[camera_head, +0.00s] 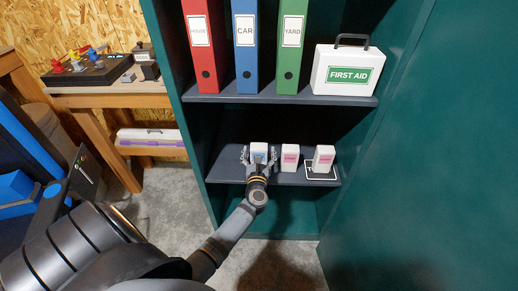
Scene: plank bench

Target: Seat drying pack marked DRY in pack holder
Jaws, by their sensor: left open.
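On the lower shelf of the green cabinet stand three small white packs. The left pack (259,148) has a blue label, the middle pack (289,158) a pinkish one, and the right pack (324,156) a reddish one. The lettering is too small to read, so I cannot tell which is marked DRY. The right pack stands at a thin pale frame, perhaps the pack holder (321,177). My left gripper (259,155) is open in front of the left pack, one finger to each side of it; contact cannot be told. My right gripper is out of view.
The shelf above holds a red binder (202,45), a blue binder (246,45), a green binder (290,45) and a first aid case (348,72). The cabinet's side wall (190,130) and open door (430,150) flank the shelf (230,170). A wooden bench (120,100) stands at left.

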